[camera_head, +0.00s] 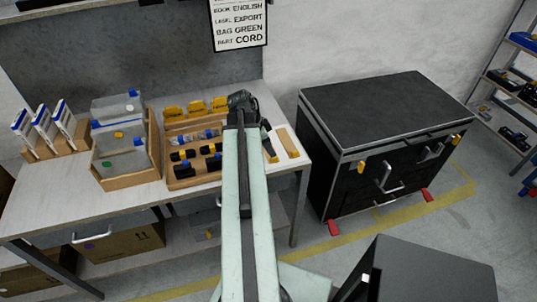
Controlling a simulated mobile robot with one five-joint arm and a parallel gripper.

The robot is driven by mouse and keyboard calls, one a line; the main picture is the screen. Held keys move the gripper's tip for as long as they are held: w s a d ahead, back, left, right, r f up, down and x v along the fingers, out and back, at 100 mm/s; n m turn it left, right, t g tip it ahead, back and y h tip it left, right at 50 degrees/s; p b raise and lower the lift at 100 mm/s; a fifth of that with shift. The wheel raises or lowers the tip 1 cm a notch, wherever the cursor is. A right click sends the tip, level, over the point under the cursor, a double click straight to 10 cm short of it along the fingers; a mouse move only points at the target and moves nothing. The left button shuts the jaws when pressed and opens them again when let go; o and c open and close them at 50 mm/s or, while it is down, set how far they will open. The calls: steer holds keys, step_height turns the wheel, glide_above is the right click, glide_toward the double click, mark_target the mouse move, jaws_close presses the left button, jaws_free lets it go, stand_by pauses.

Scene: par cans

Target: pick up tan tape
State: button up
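I cannot make out a tan tape for certain. A flat tan strip (286,138) lies at the right end of the workbench, but I cannot tell whether it is tape. My arm reaches from the bottom of the view up over the bench. My gripper (241,100) is the dark end of the arm, at the bench's back right, left of the strip and apart from it in the picture. Its fingers are too small and hidden to show whether they are open or hold anything. The arm covers part of the bench behind it.
The workbench (40,205) bears a wooden tray (184,183) of dark and yellow items, a wooden box (130,181) of clear bags, and upright blue-and-white packs (42,127). A black cabinet (385,100) stands right. A dark grey box (415,275) is at front right.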

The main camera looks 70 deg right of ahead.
steer(key=shift+x, duration=0.75)
steer(key=shift+w, duration=0.1)
steer(key=b+x, duration=0.2)
steer(key=w+b+x, duration=0.1)
steer(key=b+x, duration=0.1)
steer(key=b, duration=0.1)
steer(key=shift+s+d+f, duration=0.1)
steer(key=shift+d+f, duration=0.05)
steer(key=shift+f, duration=0.3)
steer(key=shift+s+d+f, duration=0.1)
steer(key=shift+f, duration=0.15)
steer(key=shift+r, duration=0.2)
jaws_close()
